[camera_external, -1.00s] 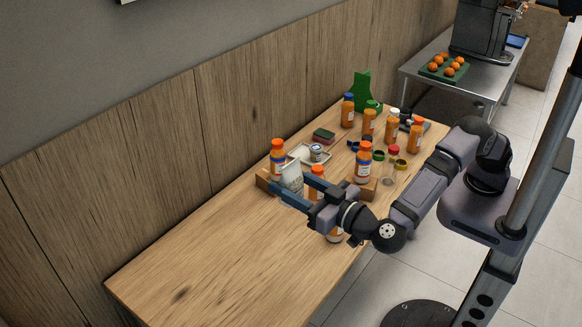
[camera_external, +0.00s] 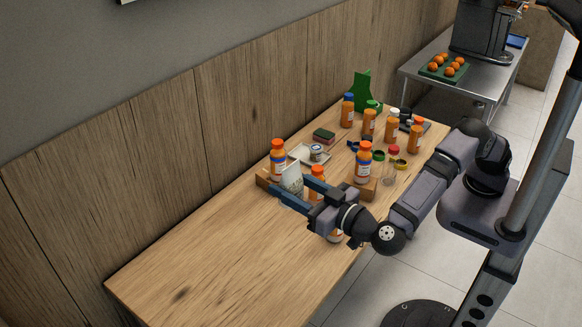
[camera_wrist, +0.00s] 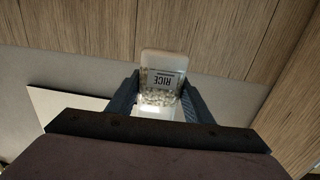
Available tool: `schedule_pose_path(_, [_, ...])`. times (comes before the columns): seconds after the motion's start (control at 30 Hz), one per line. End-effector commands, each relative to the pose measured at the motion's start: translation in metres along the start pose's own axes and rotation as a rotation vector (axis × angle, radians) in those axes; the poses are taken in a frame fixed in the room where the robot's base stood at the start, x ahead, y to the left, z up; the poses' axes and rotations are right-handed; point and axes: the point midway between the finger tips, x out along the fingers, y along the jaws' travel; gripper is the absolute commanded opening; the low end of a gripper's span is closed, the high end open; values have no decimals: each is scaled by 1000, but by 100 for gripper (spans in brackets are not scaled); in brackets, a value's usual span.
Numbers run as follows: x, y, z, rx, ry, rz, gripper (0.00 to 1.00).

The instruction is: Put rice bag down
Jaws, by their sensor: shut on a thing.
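The rice bag (camera_external: 291,178) is a small whitish bag near the left part of the bottle group in the external view. In the wrist view the rice bag (camera_wrist: 161,72) shows its "RICE" label upside down, with pale grains behind a clear window. My gripper (camera_external: 293,192) is shut on the bag, with a finger on each side of it. The gripper (camera_wrist: 158,98) also shows in the wrist view. The bag is just above or on the wooden table (camera_external: 200,262); I cannot tell whether it touches.
An orange bottle with a blue label (camera_external: 278,160) stands just behind the bag. Another bottle (camera_external: 363,163) stands to the right, by a wooden block (camera_external: 366,190). A tray with a can (camera_external: 316,152) lies behind. The table's near left part is clear.

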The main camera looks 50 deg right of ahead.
Motion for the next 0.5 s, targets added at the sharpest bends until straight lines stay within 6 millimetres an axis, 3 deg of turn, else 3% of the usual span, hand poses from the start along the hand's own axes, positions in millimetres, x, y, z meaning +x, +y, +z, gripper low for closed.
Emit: schedule_pose_path(0.5, [0,0,102,0,0,0,20])
